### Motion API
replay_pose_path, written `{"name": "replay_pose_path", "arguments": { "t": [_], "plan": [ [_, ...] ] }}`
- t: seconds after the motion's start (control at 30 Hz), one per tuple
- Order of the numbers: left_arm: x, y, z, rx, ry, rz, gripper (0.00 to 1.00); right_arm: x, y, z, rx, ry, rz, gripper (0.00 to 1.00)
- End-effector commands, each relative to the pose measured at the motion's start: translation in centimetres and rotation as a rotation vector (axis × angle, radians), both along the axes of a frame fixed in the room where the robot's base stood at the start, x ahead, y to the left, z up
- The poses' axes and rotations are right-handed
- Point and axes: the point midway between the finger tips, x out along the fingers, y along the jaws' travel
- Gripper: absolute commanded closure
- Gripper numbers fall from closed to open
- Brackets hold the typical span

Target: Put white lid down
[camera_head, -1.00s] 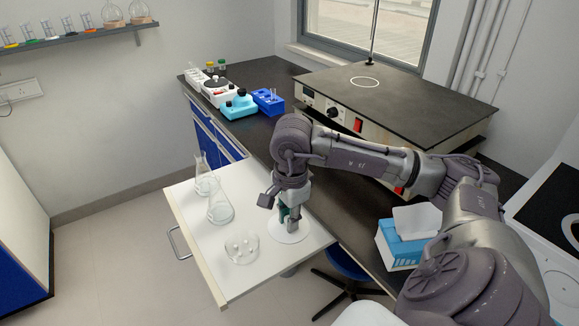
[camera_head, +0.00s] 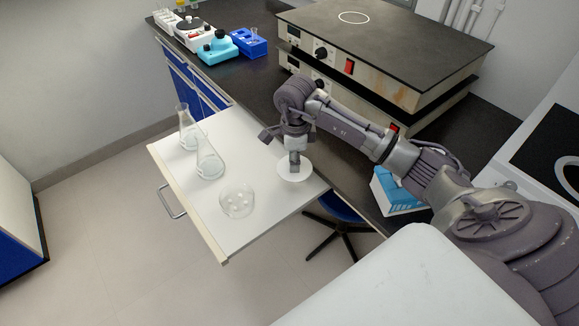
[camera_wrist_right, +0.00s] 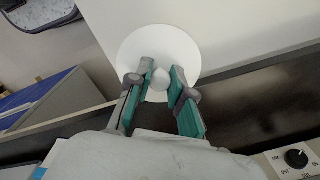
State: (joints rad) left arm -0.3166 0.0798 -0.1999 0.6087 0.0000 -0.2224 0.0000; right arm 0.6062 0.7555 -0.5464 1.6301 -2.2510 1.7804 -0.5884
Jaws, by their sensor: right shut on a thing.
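The white lid (camera_head: 296,172) is a flat white disc at the right side of the white pulled-out drawer top (camera_head: 235,240), near the bench edge. In the right wrist view the lid (camera_wrist_right: 187,50) shows a round white knob (camera_wrist_right: 160,78) at its middle. My right gripper (camera_head: 294,163) points down over the lid. In the wrist view its two green-padded fingers (camera_wrist_right: 159,84) are shut on the knob, one on each side. Whether the lid touches the surface is hard to tell. My left gripper is not in view.
Two glass flasks (camera_head: 208,160) and a glass dish with small white balls (camera_head: 237,203) stand on the drawer top left of the lid. A blue tissue box (camera_head: 394,192) and stacked hotplates (camera_head: 375,60) are on the dark bench. The drawer's front middle is clear.

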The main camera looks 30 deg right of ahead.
Motion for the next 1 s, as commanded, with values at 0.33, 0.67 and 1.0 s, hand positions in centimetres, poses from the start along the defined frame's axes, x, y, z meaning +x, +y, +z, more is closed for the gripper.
{"name": "replay_pose_path", "arguments": {
  "t": [0.33, 0.67, 1.0],
  "plan": [
    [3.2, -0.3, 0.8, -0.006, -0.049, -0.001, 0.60, 1.4, 0.9, -2.4, 0.000, 0.004, 0.000, 1.00],
    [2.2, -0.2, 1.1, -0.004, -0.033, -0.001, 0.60, 1.5, 0.8, -5.1, -0.001, 0.000, 0.001, 1.00],
    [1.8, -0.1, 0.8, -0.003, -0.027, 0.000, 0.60, 1.5, 0.8, -5.4, -0.002, 0.000, 0.001, 0.60]
  ]
}}
